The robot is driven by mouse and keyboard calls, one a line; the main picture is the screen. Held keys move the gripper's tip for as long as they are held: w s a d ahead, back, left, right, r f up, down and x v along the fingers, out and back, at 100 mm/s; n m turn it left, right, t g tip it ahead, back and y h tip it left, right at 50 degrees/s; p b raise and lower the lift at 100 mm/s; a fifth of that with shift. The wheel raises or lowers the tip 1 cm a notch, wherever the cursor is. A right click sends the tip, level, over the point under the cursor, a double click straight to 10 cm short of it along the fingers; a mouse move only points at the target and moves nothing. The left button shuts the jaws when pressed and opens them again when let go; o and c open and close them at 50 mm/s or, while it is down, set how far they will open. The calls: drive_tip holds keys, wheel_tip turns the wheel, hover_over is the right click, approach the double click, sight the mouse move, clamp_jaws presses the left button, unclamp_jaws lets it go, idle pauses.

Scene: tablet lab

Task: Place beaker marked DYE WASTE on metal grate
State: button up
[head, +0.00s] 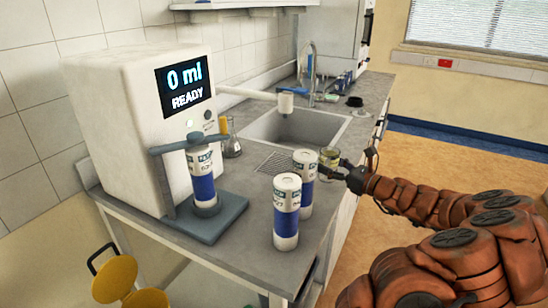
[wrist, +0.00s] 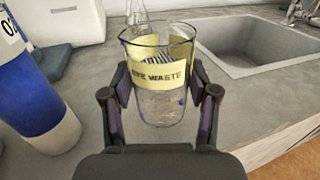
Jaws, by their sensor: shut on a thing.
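The glass beaker (wrist: 158,100) has a yellow band reading DYE WASTE and looks upright in the wrist view. My gripper (wrist: 160,108) is shut on it, one finger on each side. In the head view the beaker (head: 330,157) is at the counter's front edge, partly hidden by a bottle and my gripper (head: 338,172). I cannot tell whether its base touches the counter. The metal grate (head: 277,163) is set in the counter in front of the sink, left of the beaker. Dark stripes behind the beaker's glass in the wrist view seem to be the grate.
Two blue-and-white bottles (head: 287,212) (head: 305,168) stand near my gripper; one (wrist: 32,95) is close at left in the wrist view. A dispenser (head: 135,130) holds another bottle. A flask (head: 231,145) stands behind the grate. The sink (head: 295,127) lies beyond.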

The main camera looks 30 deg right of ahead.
drive_tip(key=p+x, duration=0.2)
drive_tip(key=x, duration=1.6)
drive_tip(key=shift+r, duration=0.1)
drive_tip(key=shift+f+p, duration=0.65)
drive_tip(key=shift+f, duration=1.1)
drive_tip(key=shift+f, duration=0.2)
drive_tip(key=o, duration=1.2)
drive_tip(key=shift+d, duration=0.1)
drive_tip(key=shift+o, duration=0.2)
drive_tip(key=shift+r, duration=0.1)
drive_tip(key=shift+r, duration=0.1)
drive_tip(key=b+v, duration=0.2)
drive_tip(key=v, duration=1)
